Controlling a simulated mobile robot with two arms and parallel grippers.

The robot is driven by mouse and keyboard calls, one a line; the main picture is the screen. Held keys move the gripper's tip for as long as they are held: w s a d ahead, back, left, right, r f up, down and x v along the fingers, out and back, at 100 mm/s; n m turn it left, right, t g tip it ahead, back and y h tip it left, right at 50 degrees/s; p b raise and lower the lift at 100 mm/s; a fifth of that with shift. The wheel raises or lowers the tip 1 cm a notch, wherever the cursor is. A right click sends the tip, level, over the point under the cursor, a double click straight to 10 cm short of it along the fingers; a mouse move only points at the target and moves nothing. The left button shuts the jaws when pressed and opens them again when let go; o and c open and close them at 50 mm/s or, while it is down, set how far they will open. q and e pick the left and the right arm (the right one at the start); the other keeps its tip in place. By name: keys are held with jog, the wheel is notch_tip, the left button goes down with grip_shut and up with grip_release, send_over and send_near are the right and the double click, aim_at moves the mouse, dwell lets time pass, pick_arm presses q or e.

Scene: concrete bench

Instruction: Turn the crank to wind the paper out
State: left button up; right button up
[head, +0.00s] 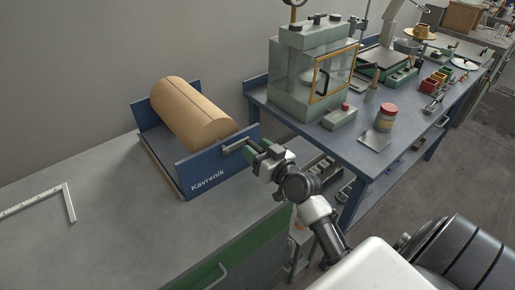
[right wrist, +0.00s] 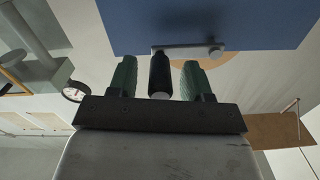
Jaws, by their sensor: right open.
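A brown paper roll (head: 188,112) lies in a blue holder (head: 212,170) marked "Kavrenik" on the grey bench. A grey metal crank arm (head: 233,147) sits on the holder's right side panel; in the right wrist view the crank arm (right wrist: 185,49) runs across the blue panel. Its black handle (right wrist: 160,75) points toward the wrist camera. My right gripper (head: 258,149) is at the crank. In the right wrist view its green fingers (right wrist: 158,64) are open on either side of the handle, with visible gaps. My left gripper is out of view.
A white L-shaped square (head: 68,203) lies on the bench at left. A blue table (head: 345,150) to the right carries a green glass-fronted cabinet (head: 310,75), a red-lidded jar (head: 386,117) and other tools. The bench front is clear.

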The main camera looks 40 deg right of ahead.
grip_shut()
jog(key=shift+r, duration=0.15)
dwell(0.4)
